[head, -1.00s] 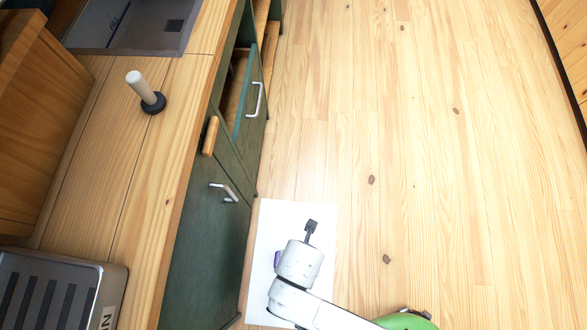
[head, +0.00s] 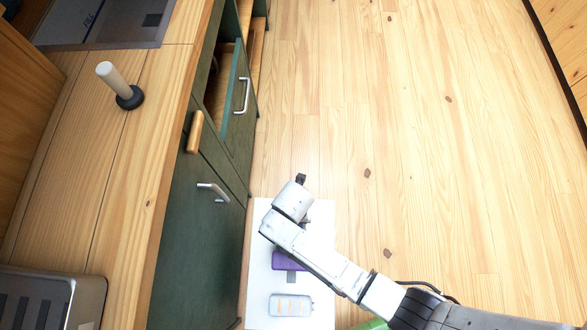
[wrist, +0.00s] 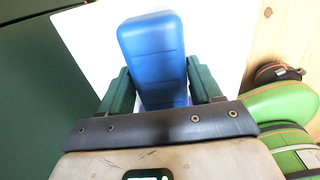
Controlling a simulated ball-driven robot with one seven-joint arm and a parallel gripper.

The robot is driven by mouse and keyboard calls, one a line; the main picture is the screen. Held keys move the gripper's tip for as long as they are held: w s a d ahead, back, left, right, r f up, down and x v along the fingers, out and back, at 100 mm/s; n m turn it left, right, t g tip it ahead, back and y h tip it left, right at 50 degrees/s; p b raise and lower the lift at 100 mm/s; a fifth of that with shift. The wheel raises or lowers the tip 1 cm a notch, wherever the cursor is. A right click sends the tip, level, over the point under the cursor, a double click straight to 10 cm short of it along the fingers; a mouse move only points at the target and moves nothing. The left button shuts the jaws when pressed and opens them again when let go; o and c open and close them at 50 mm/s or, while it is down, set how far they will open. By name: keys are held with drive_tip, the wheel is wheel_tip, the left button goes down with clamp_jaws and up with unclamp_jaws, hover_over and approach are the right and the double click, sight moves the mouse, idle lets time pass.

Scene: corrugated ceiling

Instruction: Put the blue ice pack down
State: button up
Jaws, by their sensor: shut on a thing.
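The blue ice pack (wrist: 155,55) is between the two green fingers of my gripper (wrist: 158,88) in the wrist view. The fingers are shut on it, and it sticks out beyond them over a white surface (wrist: 215,30). How far it is above that surface I cannot tell. In the head view my wrist is over the far part of the white surface (head: 262,290); the ice pack and fingers are hidden there.
A purple item (head: 288,261) and a pale grey item (head: 291,306) lie on the white surface. A green cabinet (head: 190,250) with an open drawer (head: 236,95) stands left. A paper-towel post (head: 120,87) is on the counter. The wooden floor at right is clear.

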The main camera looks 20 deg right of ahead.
drive_tip(key=shift+w+f+b, duration=0.2)
drive_tip(key=shift+f+b, duration=0.3)
drive_tip(key=shift+f, duration=1.1)
drive_tip(key=shift+f, duration=0.1)
drive_tip(key=shift+f, duration=0.1)
drive_tip(key=o, duration=1.2)
drive_tip(key=shift+o, duration=0.2)
wheel_tip(320, 180, up, 12)
drive_tip(key=p, duration=0.3)
drive_tip(key=shift+r+p, duration=0.2)
drive_tip(key=shift+p, duration=0.2)
drive_tip(key=shift+d, duration=0.1)
